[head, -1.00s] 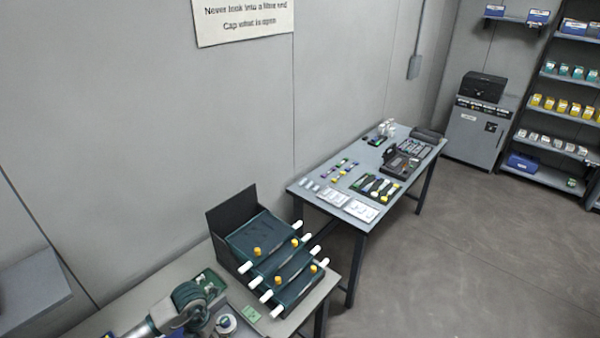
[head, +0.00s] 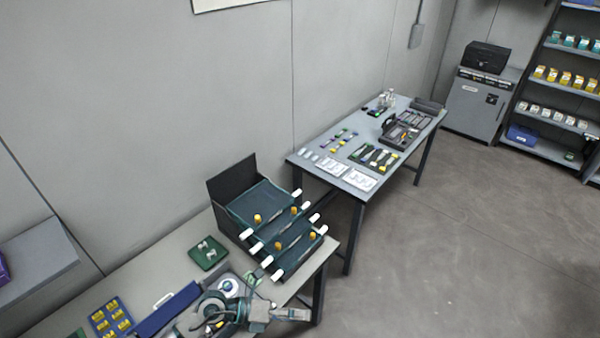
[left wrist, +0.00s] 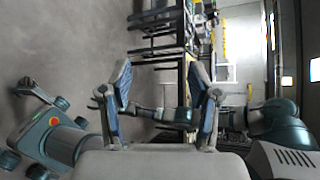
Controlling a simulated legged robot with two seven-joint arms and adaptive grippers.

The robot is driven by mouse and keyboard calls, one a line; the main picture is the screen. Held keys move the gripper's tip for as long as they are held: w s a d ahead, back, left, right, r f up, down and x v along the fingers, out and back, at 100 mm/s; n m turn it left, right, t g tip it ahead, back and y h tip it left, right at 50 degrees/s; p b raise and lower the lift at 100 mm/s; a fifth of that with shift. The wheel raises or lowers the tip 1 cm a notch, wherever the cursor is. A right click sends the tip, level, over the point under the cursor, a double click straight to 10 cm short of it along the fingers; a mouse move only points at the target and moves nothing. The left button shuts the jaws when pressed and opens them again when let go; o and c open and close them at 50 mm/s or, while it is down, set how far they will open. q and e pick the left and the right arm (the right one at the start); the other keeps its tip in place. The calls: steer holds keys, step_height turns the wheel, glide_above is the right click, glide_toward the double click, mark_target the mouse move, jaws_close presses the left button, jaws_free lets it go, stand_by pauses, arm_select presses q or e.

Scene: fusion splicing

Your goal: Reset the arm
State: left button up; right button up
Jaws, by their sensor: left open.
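My left gripper (head: 292,315) shows in the head view at the bottom, right of the middle of the near bench, at the end of my arm. It is in front of the stepped tray rack and close to the bench's right end. In the left wrist view its two blue-padded fingers (left wrist: 164,92) are spread apart with nothing held between them. My right gripper does not show in the head view, and I cannot make it out in the left wrist view.
The near bench (head: 180,250) carries a dark stepped rack (head: 262,205), a green tray (head: 208,253), a blue case (head: 168,310) and a tray of yellow pieces (head: 112,318). A second table (head: 318,150) stands beyond. Open floor (head: 440,250) lies to the right.

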arm_select(q)
step_height(320, 180, up, 10)
steer(key=w+n+t+h, duration=0.3)
steer(key=n+t+h, duration=0.2)
steer(key=n+t, duration=0.3)
steer(key=w+a+n+t+y, duration=0.5)
steer(key=a+n+t+y, duration=0.5)
steer(key=n, duration=0.5)
steer(key=s+a+f+n+g+y, duration=0.2)
steer(key=a+f+n+y, duration=0.35)
steer(key=f, duration=0.25)
steer(key=s+a+f+n+g+y, duration=0.2)
steer(key=a+f+n+y, duration=0.3)
steer(key=f, duration=0.3)
steer(key=s+f+n+g+h, duration=0.1)
steer(key=s+f+n+g, duration=0.1)
steer(key=s+f+g, duration=0.6)
steer(key=s+f+n+g, duration=0.25)
steer(key=s+f, duration=0.25)
steer(key=s, duration=0.6)
step_height(320, 180, down, 25)
steer(key=s+g, duration=0.1)
steer(key=g, duration=0.1)
steer(key=s+a+f+m+g, duration=0.1)
steer(key=s+a+f, duration=0.1)
steer(key=s+f, duration=1.5)
steer(key=shift+s+a+f, duration=0.35)
steer(key=shift+s+f, duration=0.05)
steer(key=shift+s, duration=0.4)
